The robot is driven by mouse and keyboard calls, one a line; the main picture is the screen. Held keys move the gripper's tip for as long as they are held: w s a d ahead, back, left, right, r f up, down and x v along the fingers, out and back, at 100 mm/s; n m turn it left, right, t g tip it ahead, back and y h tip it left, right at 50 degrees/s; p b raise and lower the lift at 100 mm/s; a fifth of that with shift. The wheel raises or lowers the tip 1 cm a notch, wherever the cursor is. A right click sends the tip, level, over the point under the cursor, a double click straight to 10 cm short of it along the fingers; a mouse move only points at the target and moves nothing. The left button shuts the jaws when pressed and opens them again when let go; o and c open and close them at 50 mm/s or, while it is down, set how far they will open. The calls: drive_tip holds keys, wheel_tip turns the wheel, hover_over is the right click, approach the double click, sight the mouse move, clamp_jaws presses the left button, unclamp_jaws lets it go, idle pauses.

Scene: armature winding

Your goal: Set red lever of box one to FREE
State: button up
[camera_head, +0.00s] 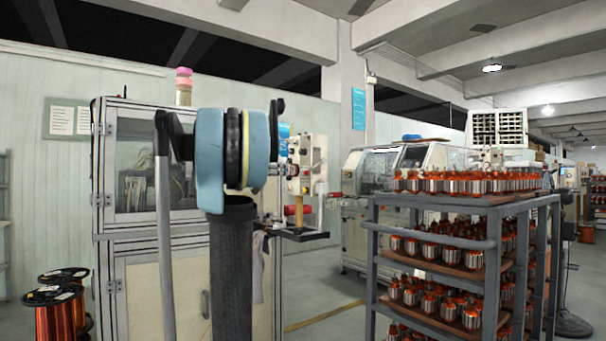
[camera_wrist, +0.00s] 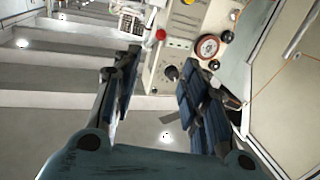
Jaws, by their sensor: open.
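A beige control box (camera_wrist: 185,50) fills the top middle of the wrist view. It carries a small red knob (camera_wrist: 161,34), a round red-rimmed dial (camera_wrist: 207,46) and several black knobs. Whether the red knob belongs to the red lever, and how it is set, I cannot tell; no FREE marking is readable. My gripper (camera_wrist: 158,72) is open and empty, its two dark fingers on either side of the box's lower left part. The left finger is near the red knob, apart from it in the picture. In the head view a similar beige box (camera_head: 306,165) stands right of my arm, which hides my gripper.
A framed machine cabinet (camera_head: 150,235) stands behind my arm on the left. A grey rack (camera_head: 455,245) of orange armatures stands at right. Copper wire spools (camera_head: 60,310) are at bottom left. A small black shelf (camera_head: 300,235) juts out below the box. Floor (camera_head: 325,300) shows between cabinet and rack.

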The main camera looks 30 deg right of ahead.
approach(315, 166)
drive_tip(key=w+d, duration=0.1)
drive_tip(key=w+d+f, duration=0.1)
drive_tip(key=w+d, duration=0.1)
drive_tip(key=shift+w+d+f, duration=0.25)
drive_tip(key=shift+d+f, duration=0.05)
drive_tip(key=shift+d, duration=0.1)
clamp_jaws()
idle(0.3)
